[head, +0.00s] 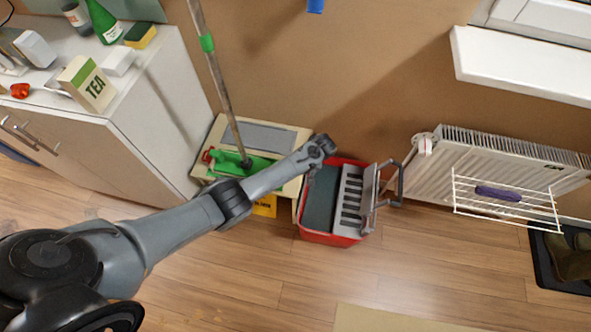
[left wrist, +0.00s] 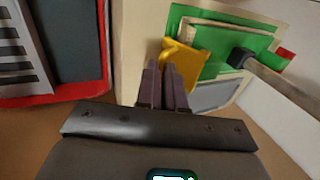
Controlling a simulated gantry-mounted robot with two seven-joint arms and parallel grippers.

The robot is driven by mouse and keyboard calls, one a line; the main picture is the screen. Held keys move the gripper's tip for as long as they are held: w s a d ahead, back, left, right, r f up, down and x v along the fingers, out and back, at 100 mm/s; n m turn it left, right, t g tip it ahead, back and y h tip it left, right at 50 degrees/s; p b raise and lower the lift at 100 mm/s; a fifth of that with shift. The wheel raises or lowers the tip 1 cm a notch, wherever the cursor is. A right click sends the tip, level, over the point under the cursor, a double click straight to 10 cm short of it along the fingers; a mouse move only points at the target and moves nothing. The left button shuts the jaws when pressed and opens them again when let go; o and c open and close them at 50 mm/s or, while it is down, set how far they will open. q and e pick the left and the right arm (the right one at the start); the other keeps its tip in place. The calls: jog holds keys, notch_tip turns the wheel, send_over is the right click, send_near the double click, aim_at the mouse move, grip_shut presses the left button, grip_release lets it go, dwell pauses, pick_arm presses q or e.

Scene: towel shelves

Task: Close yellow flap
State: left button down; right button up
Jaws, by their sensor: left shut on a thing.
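The yellow flap (head: 265,206) shows at the front of the cream box (head: 287,187), partly behind my left arm. In the left wrist view the yellow flap (left wrist: 186,62) sticks out at an angle from the box's edge. My left gripper (left wrist: 160,68) is at the near edge of the flap, its two dark fingers close together and shut on it. The exact contact is hard to see. In the head view my left gripper is hidden behind its own arm. My right gripper is in neither view.
A green mop (head: 246,164) stands on the box, its handle rising beside the white cabinet (head: 160,120). A red bucket (head: 325,238) with a grey wringer stands right of the box. A radiator (head: 505,165) is farther right.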

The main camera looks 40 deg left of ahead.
pick_arm(q)
notch_tip(320, 180, down, 4)
jog(key=g+y+b, duration=0.2)
jog(key=y+b, duration=0.2)
jog(key=b, duration=0.6)
jog(key=shift+w+d+y+b, duration=0.1)
jog(key=shift+y+b, duration=0.2)
jog(key=shift+y, duration=0.1)
jog(key=shift+g+y+b, duration=0.5)
jog(key=shift+y+b, duration=0.1)
jog(key=shift+b, duration=0.4)
jog(key=c, duration=1.2)
grip_release()
jog(key=shift+c, duration=0.2)
